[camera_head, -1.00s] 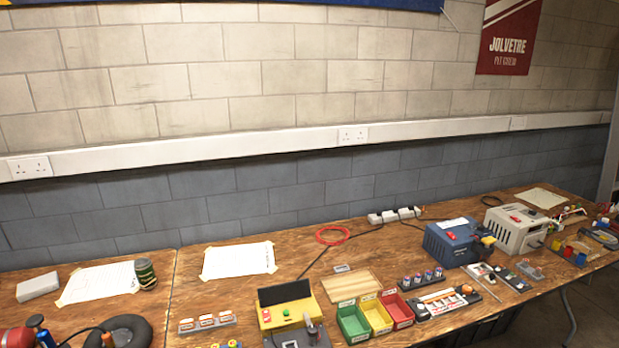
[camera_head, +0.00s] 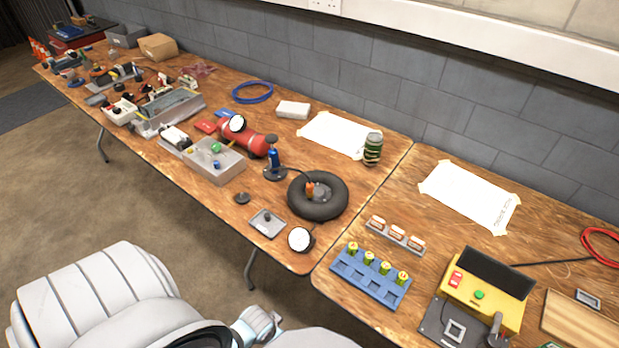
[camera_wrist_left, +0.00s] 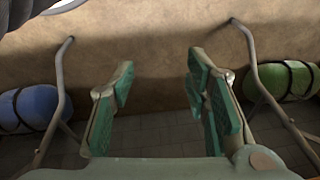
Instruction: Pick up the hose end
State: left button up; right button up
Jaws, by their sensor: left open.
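A thin dark hose runs from a small blue pump (camera_head: 273,160) to a black tyre (camera_head: 319,207) on the workbench. Its orange end (camera_head: 310,188) appears to rest at the tyre's hub; whether it is attached there is too small to tell. My left gripper (camera_wrist_left: 160,85) shows in the left wrist view with green-padded fingers apart and nothing between them. It is away from the hose, which is not in that view. My white arm parts show at the bottom left of the head view, in front of the bench. My right gripper is not in view.
A round gauge (camera_head: 300,239) and a blue battery tray (camera_head: 370,274) lie nearer the front edge. The left wrist view shows bench-like legs (camera_wrist_left: 60,95), a blue roll (camera_wrist_left: 36,107) and a green roll (camera_wrist_left: 285,80).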

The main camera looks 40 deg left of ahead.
pick_arm(q)
jog(key=w+d+r+m+t+b, duration=0.1)
jog(key=w+r+b, duration=0.55)
jog(key=r, duration=0.75)
jog(key=shift+m+h, duration=0.3)
jog(key=shift+m, duration=0.3)
jog(key=w+a+r, duration=0.2)
jog(key=w, duration=0.2)
jog(key=w+a+r+p, duration=0.1)
jog(key=w+a+r, duration=0.2)
jog(key=w, duration=0.2)
jog(key=w+a+r+p, duration=0.1)
jog(key=w+a+r, duration=0.1)
jog(key=w, duration=0.3)
jog(key=shift+a+r, duration=0.3)
jog(key=shift+r, duration=0.25)
jog(key=w+a+r, duration=0.5)
jog(key=r, duration=0.2)
jog(key=n+t+h, duration=0.1)
send_near(308, 184)
jog(key=b+x, duration=0.3)
jog(key=x, duration=0.8)
jog(key=shift+w+d+f, duration=0.1)
jog(key=shift+f, duration=0.2)
jog(key=shift+r, duration=0.1)
grip_shut()
